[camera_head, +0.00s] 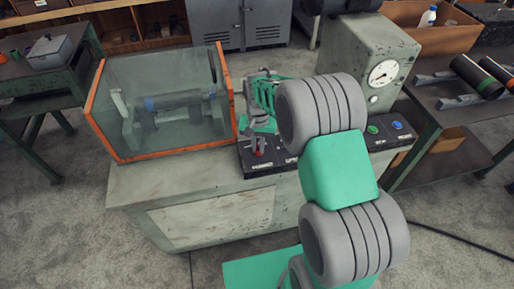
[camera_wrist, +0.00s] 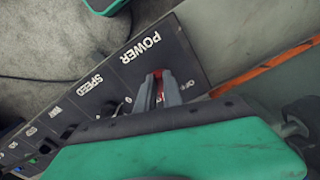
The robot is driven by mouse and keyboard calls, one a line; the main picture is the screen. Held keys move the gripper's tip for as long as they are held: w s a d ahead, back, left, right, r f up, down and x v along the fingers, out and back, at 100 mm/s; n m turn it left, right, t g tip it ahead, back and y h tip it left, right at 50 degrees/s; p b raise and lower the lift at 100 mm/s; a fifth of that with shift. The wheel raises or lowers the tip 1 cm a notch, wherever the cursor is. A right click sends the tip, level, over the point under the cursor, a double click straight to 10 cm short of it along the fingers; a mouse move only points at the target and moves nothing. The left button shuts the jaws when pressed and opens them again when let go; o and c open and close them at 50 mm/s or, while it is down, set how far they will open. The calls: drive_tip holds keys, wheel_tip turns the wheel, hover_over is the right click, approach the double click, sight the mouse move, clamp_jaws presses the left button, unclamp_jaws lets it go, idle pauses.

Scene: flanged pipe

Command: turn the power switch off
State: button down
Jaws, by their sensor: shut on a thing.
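The power switch is a small red knob (camera_wrist: 158,88) beside the white word POWER on the black control panel (camera_wrist: 178,52). In the head view the red knob (camera_head: 259,153) shows near the panel's left end (camera_head: 256,169). My gripper (camera_wrist: 165,92) reaches down to the panel, its grey fingers on either side of the knob and shut on it. It also shows in the head view (camera_head: 257,146). The fingers hide most of the knob, so I cannot tell which way it is turned.
A glass box with an orange frame (camera_head: 102,125) stands left of the panel, close to my gripper. A grey-green housing with a round gauge (camera_head: 383,73) stands to the right. Green (camera_head: 373,129) and blue (camera_head: 397,125) buttons sit farther right on the panel.

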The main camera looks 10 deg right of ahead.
drive_tip(key=n, duration=0.2)
drive_tip(key=n+b, duration=0.1)
drive_tip(key=n, duration=0.1)
drive_tip(key=n+b, duration=0.1)
drive_tip(key=n, duration=0.1)
drive_tip(key=shift+d+n, duration=0.3)
drive_tip(key=shift+d, duration=0.05)
drive_tip(key=n, duration=0.4)
drive_tip(key=n+b, duration=0.1)
drive_tip(key=n, duration=0.1)
drive_tip(key=shift+w+d, duration=0.15)
drive_tip(key=shift+d, duration=0.15)
drive_tip(key=shift+r+n, duration=0.1)
drive_tip(key=shift+n, duration=0.2)
drive_tip(key=c, duration=1.5)
unclamp_jaws()
wheel_tip(320, 180, up, 8)
drive_tip(key=shift+f+b, duration=0.15)
drive_tip(key=shift+b, duration=0.4)
